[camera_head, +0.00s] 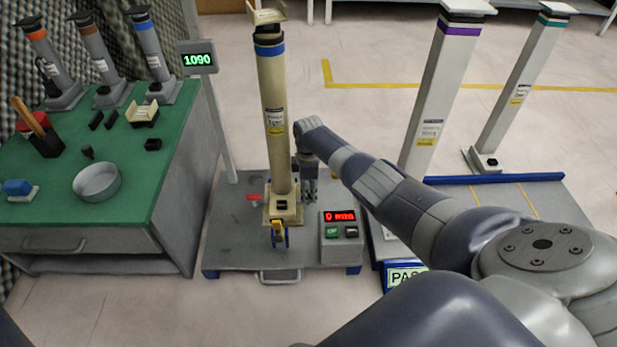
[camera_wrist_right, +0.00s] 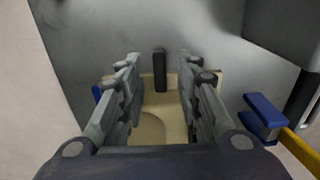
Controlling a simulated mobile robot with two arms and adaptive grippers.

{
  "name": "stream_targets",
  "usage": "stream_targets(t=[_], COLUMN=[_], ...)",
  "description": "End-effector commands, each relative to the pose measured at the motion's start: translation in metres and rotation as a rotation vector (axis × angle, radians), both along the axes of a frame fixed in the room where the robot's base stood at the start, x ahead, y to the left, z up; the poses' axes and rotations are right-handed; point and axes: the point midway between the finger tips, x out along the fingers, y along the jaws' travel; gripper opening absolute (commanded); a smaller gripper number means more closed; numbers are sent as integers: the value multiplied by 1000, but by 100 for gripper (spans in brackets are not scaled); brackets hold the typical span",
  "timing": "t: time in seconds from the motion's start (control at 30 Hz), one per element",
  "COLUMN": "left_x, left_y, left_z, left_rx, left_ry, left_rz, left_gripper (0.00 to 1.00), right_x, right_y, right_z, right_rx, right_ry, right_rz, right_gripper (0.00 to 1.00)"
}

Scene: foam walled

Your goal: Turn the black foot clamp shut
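A cream column (camera_head: 274,120) with a blue band stands upright on a square cream foot (camera_head: 284,213) on a grey platform. In the right wrist view, the black foot clamp (camera_wrist_right: 159,70) is a narrow upright bar at the edge of the cream foot (camera_wrist_right: 165,103). My right gripper (camera_wrist_right: 157,90) is open, with its fingers apart on either side of the black clamp's line; I cannot tell whether they touch it. In the head view, my right gripper (camera_head: 308,190) points down just right of the foot and hides the black clamp. My left gripper is out of view.
A red clamp (camera_head: 253,197) lies left of the foot, and a blue-and-yellow clamp (camera_head: 279,235) is at its front. A control box with a red display (camera_head: 341,238) stands close at the right. A green-topped bench (camera_head: 140,180) stands left; white columns (camera_head: 440,90) stand right.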

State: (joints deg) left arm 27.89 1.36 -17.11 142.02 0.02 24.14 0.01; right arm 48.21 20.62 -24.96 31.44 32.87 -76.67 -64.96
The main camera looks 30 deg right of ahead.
Motion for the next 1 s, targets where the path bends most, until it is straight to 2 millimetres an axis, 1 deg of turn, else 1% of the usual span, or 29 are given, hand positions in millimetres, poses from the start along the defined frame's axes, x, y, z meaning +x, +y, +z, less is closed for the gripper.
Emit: stream_targets(t=[0.23,0.5,0.7,0.83,1.0], left_x=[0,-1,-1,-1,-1], left_y=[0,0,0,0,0], left_z=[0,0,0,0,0], left_rx=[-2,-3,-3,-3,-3], left_ry=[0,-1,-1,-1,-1], left_rz=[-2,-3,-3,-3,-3], left_gripper=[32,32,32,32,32], right_x=[0,1,1,0,0], right_y=[-1,-1,0,0,0], right_z=[26,74,104,113,115], right_rx=[-1,-2,-1,-1,0], right_ry=[-4,-3,-2,-1,1], right_rz=[1,2,1,1,1], right_gripper=[32,32,32,32,32])
